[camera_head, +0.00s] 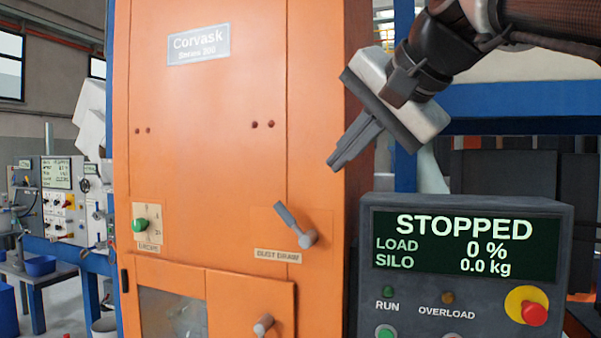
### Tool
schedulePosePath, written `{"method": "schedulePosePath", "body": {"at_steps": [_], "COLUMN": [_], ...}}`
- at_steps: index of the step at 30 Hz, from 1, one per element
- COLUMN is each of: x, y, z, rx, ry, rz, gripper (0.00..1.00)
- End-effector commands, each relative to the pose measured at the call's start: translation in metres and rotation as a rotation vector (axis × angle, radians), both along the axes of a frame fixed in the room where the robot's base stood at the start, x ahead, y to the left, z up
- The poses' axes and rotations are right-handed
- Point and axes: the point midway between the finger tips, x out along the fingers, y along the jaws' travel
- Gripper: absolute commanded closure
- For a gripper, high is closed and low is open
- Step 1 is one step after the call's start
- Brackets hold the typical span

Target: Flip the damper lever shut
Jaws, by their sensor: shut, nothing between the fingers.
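A lever (295,225) with a grey handle and a pale round hub sits on the front of the orange cabinet, above a plate that seems to read "DUST DRAW". Its handle tilts up and to the left from the hub. No label with the word damper is readable. My gripper (335,165) is shut and empty, up and to the right of the lever. Its fingers point down and left, in front of the cabinet's right edge, and look apart from the lever.
The orange cabinet (210,110) has a green knob (139,225) at left and a lower door with a handle (263,325). A control panel (460,280) at right reads "STOPPED", with a red stop button (535,313). The space before the lever looks clear.

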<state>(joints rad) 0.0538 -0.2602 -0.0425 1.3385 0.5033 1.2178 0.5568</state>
Motion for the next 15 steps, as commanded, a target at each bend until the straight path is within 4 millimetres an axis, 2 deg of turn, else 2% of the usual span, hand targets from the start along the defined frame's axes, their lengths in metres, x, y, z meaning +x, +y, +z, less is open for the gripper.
{"method": "schedulePosePath", "body": {"at_steps": [12, 15], "x": [0.063, 0.064], "y": [0.034, 0.046], "z": [-0.050, -0.060], "rx": [0.000, -0.001], "ry": [0.005, 0.000], "rz": [0.001, 0.003], "gripper": [1.00, 1.00]}}
